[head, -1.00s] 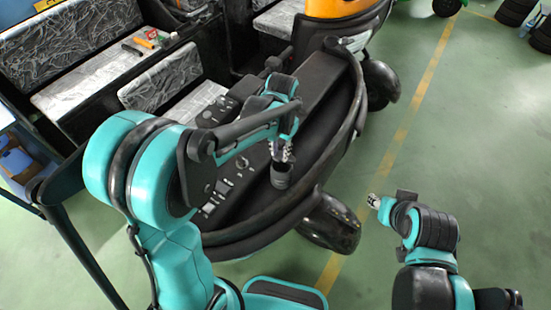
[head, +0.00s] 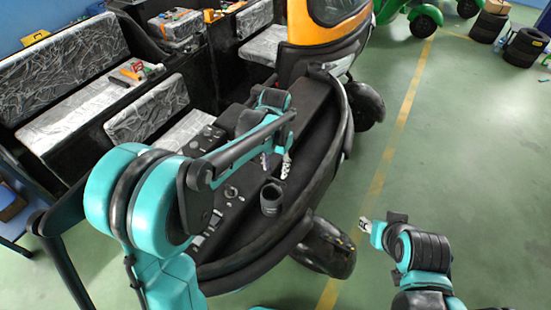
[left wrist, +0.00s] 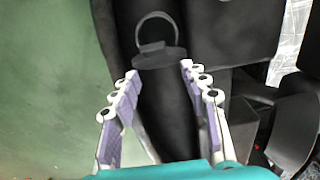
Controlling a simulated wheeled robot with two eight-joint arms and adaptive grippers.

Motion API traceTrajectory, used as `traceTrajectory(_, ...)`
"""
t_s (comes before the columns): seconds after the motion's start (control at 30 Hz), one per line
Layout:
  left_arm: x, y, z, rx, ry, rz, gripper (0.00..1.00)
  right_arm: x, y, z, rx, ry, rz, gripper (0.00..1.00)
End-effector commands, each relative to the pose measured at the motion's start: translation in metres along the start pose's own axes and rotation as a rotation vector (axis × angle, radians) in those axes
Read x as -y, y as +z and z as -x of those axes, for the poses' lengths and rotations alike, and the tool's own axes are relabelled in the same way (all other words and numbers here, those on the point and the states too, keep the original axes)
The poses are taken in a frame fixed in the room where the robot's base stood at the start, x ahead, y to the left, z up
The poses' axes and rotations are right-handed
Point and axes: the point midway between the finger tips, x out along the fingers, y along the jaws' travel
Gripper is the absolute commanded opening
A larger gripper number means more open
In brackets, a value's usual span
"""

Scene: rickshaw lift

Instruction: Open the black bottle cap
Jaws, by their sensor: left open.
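A small black cylindrical bottle (head: 271,200) stands upright on the black top of the rickshaw's front; its top shows a dark, cup-like rim. In the left wrist view a black ring (left wrist: 158,47) with a flat dark piece at its lower edge shows beyond my fingers; I cannot tell whether the flat piece is the cap. My left gripper (head: 276,164) is open and empty, just behind and above the bottle, apart from it. Its spread fingers also show in the left wrist view (left wrist: 160,88). My right gripper (head: 365,225) is away over the floor at the right; its jaw opening is unclear.
The rickshaw's curved black rim (head: 330,150) and front wheel (head: 325,248) lie right of the bottle. Plastic-covered seats (head: 80,105) with tools (head: 137,72) are at the left.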

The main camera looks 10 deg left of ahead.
Motion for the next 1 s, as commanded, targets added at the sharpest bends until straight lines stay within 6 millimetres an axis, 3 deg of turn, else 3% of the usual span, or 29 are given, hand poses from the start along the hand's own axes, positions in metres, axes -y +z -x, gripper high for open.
traceTrajectory(0.5, 0.000, 0.001, 0.099, -0.002, 0.000, 0.000, 0.45, 0.000, 0.000, 0.000, 0.000, 0.000, 0.000, 0.40)
traceTrajectory(0.7, 0.000, 0.001, 0.114, -0.002, 0.000, 0.000, 0.45, 0.000, 0.000, 0.000, 0.000, 0.000, 0.000, 0.40)
traceTrajectory(0.93, 0.000, 0.001, 0.115, -0.002, 0.000, 0.000, 0.45, 0.000, 0.000, 0.000, 0.000, 0.000, 0.000, 0.40)
traceTrajectory(0.97, 0.000, 0.001, 0.115, -0.002, 0.000, 0.000, 0.42, 0.000, 0.000, 0.000, 0.000, 0.000, 0.000, 0.40)
traceTrajectory(1.0, -0.001, 0.001, 0.114, -0.003, 0.001, 0.003, 0.32, 0.000, 0.000, 0.000, 0.000, 0.000, 0.000, 0.40)
